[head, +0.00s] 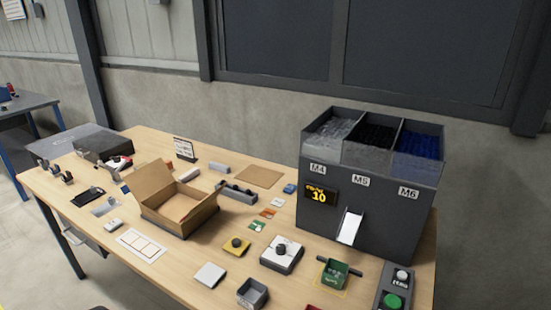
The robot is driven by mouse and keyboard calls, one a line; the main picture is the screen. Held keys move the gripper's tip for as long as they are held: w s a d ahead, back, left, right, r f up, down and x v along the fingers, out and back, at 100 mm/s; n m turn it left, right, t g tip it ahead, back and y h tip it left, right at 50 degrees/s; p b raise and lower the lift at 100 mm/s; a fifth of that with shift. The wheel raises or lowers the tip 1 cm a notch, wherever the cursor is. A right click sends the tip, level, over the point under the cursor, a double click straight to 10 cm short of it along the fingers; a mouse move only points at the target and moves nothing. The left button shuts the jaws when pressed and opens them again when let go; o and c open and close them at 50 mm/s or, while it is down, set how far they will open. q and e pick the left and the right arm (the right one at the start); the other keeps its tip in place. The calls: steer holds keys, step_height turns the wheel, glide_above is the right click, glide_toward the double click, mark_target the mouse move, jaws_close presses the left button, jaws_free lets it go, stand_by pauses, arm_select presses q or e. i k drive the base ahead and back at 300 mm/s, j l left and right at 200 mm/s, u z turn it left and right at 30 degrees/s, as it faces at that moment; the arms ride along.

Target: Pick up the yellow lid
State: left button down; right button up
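The yellow lid (238,251) is a small flat square piece with a dark round knob on top. It lies flat on the wooden table (180,268) near the front middle. It sits left of a white box with a black knob (282,254) and right of the open cardboard box. Nothing covers it. Neither of my grippers can be made out in the head view.
The open cardboard box (178,225) stands left of the lid. A white square piece (210,274), a grey bin (252,293) and a green bin (334,277) are nearby. The tall dark feeder (377,222) rises at the right. Bare table lies around the lid's left and front.

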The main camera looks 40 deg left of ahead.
mark_target(236, 246)
steer(key=u, duration=1.6)
